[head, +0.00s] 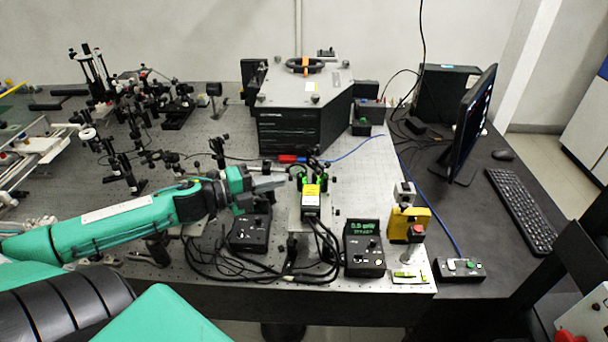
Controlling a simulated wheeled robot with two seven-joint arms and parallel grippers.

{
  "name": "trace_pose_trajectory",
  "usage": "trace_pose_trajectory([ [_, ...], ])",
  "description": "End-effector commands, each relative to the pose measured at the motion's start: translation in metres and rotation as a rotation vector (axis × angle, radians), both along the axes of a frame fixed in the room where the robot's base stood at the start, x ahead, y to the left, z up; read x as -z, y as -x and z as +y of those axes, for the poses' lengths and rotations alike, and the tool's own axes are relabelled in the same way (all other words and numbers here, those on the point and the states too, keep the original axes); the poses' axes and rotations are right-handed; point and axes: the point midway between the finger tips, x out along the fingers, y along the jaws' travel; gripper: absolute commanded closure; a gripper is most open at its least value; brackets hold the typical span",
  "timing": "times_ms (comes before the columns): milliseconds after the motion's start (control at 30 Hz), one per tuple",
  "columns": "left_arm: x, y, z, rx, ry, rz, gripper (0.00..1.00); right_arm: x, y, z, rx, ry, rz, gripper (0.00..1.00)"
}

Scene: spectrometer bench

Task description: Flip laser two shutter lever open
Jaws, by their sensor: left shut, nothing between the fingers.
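My left gripper (282,182) comes in from the left, fingers shut and empty, pointing right. Its tips are just left of a small laser unit (311,199) with a yellow label, black body and green mount parts, at the front middle of the optical table. I cannot tell whether the tips touch the unit. A shutter lever is too small to make out among the dark parts by the tips, and I cannot tell which laser is number two. My right gripper is not in view.
Two black control boxes, one left (250,232) and one right (364,248) of the laser, stand near the table edge with loose black cables between them. A large black spectrometer box (300,128) stands behind. A yellow device (409,224) stands right. Optics crowd the left back.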

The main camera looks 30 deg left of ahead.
Motion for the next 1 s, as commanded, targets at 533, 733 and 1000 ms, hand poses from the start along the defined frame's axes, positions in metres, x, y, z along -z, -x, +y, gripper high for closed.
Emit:
trace_pose_trajectory([
  [533,0.001,-0.034,-0.021,0.000,-0.001,-0.002,1.00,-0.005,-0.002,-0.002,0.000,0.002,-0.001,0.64],
  [733,0.001,-0.047,-0.028,-0.001,0.001,-0.002,1.00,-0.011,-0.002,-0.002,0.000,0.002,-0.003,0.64],
  [1000,0.002,-0.061,-0.037,0.000,0.000,-0.001,1.00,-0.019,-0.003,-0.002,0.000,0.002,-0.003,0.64],
])
